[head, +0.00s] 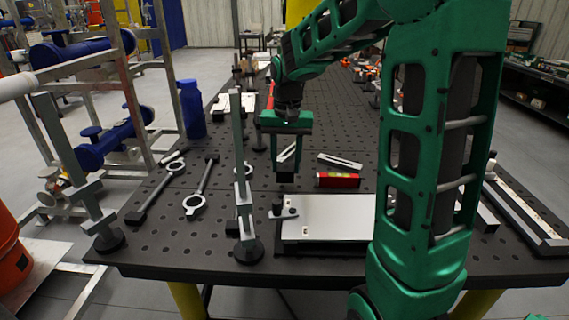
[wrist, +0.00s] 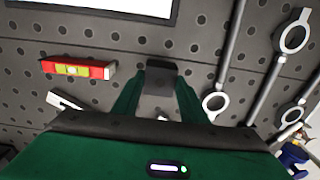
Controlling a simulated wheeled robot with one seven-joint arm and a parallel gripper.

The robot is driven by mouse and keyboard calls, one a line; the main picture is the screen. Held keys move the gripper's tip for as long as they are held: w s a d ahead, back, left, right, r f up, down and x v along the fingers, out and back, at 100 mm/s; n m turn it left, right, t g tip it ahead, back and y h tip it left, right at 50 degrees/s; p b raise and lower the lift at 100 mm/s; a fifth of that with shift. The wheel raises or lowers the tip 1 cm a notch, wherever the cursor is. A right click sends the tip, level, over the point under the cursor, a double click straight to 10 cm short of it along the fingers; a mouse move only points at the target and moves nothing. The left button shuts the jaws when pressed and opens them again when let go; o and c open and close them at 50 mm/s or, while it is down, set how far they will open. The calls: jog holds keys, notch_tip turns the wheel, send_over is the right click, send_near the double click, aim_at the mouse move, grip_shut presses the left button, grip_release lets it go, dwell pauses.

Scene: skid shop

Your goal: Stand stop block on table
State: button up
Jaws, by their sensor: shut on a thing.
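My gripper (head: 286,158) points down over the perforated dark table (head: 215,243), left of my arm's lower links. It is shut on a small dark block (head: 286,178), which appears to be the stop block. In the wrist view the block (wrist: 161,78) sits between the two green fingers of my gripper (wrist: 160,90), its dark end face showing. The fingers hide its sides. The block is close to the table top, but I cannot tell whether it touches.
A red level (head: 337,181) and a slotted bar (head: 340,161) lie right of the block. A pale plate (head: 325,215) lies nearer. A tall clamp (head: 243,190) and ring-ended tools (head: 194,203) are left. A blue bottle (head: 191,108) stands at the left edge.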

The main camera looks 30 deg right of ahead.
jog(key=shift+f, duration=1.4)
dwell(0.4)
jog(key=o, duration=1.4)
jog(key=shift+c, duration=0.2)
jog(key=shift+r, duration=3.5)
